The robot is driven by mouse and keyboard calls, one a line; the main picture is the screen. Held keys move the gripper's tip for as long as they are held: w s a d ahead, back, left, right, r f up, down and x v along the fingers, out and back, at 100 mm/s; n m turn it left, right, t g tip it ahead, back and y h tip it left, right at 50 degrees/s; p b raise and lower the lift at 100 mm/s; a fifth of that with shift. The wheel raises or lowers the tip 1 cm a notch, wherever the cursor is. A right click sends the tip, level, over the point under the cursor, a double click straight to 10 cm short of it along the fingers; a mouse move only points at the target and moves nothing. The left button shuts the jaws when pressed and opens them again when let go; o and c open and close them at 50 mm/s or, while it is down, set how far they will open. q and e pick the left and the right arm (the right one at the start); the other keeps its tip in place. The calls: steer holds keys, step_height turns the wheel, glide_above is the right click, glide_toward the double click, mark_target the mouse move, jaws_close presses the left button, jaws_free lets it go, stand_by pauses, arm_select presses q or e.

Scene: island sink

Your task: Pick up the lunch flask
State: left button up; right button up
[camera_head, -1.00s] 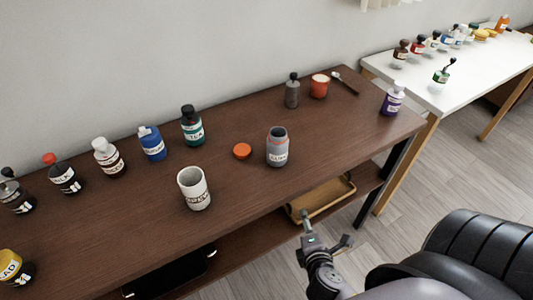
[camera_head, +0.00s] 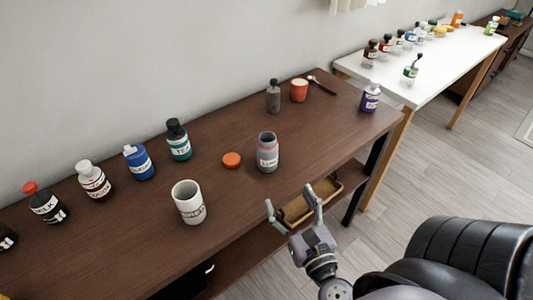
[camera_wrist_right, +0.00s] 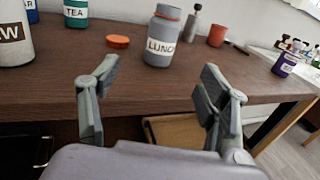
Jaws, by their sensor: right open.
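The lunch flask (camera_head: 267,153) is a grey container with an orange rim and a white label, standing upright and open-topped near the front of the dark brown table (camera_head: 130,236). In the right wrist view the flask (camera_wrist_right: 162,38) reads "LUNCH" and stands beyond and between my fingers. An orange lid (camera_head: 232,159) lies on the table just left of it. My right gripper (camera_head: 291,203) is open and empty, in front of the table edge and short of the flask. It also shows in the right wrist view (camera_wrist_right: 157,85). My left gripper is not in view.
A white mug (camera_head: 188,203) stands left of the flask. Several labelled bottles line the back left. A grey bottle (camera_head: 273,97), a red cup (camera_head: 299,90) and a purple bottle (camera_head: 370,98) stand to the right. A tray (camera_head: 308,205) sits on the lower shelf.

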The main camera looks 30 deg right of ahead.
mark_target(271, 159)
steer(key=p+x, duration=0.4)
steer(key=x, duration=0.7)
steer(key=shift+d+r, duration=0.15)
steer(key=shift+f+p+x, duration=0.2)
steer(key=shift+p+x, duration=0.65)
steer(key=shift+x, duration=2.2)
steer(key=shift+s+d, duration=0.1)
steer(key=c, duration=1.4)
